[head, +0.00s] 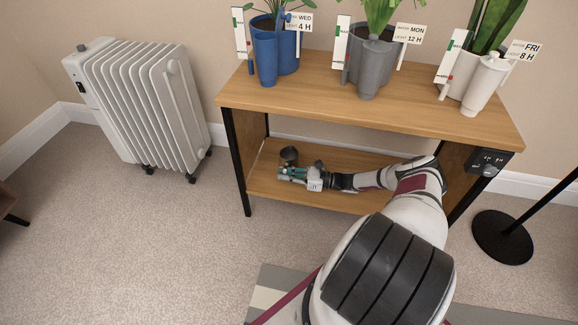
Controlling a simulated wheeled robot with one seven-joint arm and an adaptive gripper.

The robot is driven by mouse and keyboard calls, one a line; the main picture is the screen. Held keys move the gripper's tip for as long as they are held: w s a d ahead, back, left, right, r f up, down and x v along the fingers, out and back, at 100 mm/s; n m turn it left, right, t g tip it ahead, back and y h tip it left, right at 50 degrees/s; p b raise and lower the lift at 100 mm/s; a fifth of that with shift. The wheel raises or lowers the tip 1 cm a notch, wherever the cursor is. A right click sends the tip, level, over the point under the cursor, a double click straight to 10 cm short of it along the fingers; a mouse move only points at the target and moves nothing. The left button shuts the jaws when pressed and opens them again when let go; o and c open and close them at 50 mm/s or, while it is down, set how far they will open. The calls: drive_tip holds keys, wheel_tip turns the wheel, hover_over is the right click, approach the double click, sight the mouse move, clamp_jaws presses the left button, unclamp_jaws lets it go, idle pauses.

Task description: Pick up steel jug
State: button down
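A small dark grey, metallic-looking round vessel (289,154), which seems to be the steel jug, stands on the lower shelf (268,186) of the wooden stand, toward its left end. My arm reaches in from the right under the top board. My gripper (287,173) is low over the lower shelf, just in front of the vessel in the picture. The gripper hides the lower part of the vessel. I cannot tell whether they touch or how far apart the fingers are.
The stand's top board (300,97) roofs the lower shelf. It bears potted plants, cards and a blue (265,60), a grey (369,70) and a white vessel (486,85). A black front leg (239,165) stands left. A radiator (140,105) and a black round base (501,238) flank the stand.

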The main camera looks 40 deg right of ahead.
drive_tip(key=shift+r, duration=0.25)
idle(0.4)
drive_tip(key=shift+r+p, duration=1.2)
drive_tip(key=shift+r, duration=0.35)
drive_tip(key=s+a+p, duration=0.2)
drive_tip(key=s+p, duration=0.1)
drive_tip(key=s, duration=0.4)
drive_tip(key=s+a+r+p, duration=0.1)
drive_tip(key=s+a+p, duration=0.1)
drive_tip(key=s, duration=0.6)
drive_tip(key=shift+s+r+p, duration=0.15)
drive_tip(key=shift+r+p, duration=0.1)
drive_tip(key=shift+p, duration=0.3)
idle(1.3)
